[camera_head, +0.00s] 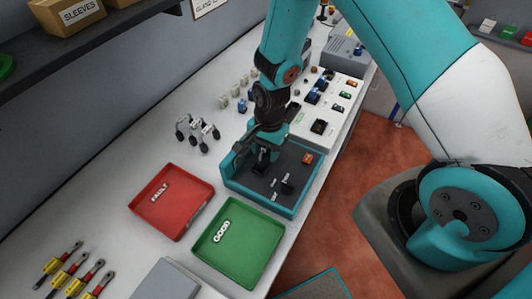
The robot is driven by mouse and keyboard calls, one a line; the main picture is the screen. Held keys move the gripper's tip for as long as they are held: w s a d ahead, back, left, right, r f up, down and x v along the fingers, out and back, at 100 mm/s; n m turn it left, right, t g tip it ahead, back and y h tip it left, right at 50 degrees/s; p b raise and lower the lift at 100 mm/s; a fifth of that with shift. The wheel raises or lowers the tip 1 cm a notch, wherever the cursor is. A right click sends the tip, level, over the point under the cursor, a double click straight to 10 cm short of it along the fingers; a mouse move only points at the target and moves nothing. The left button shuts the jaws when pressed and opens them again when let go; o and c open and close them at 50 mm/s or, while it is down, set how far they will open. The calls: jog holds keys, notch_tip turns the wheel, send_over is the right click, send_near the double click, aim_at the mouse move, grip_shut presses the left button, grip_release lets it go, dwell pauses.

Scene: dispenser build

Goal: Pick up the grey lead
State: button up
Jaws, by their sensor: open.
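My gripper (262,166) points down over the left part of a teal-rimmed tray with a dark floor (248,197). Its dark jaws are open, and I see nothing held between them. Right of the jaws, a small dark and light grey piece (288,183) stands in the tray, close to small pale pieces (274,182). They are too small to tell whether one is the grey lead. Left of the tray, a small grey rack or looped piece with black ends (198,133) stands on the bench. My wrist hides part of the tray's back.
A red tray marked FAULT (174,222) and a green tray marked GOOD (258,238) lie nearer. Yellow-and-red handled tools (60,262) lie at lower left. A white panel with small parts (338,103) lies behind. A shelf (100,35) overhangs at upper left.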

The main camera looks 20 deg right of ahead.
grip_shut()
jog(key=shift+r, duration=0.15)
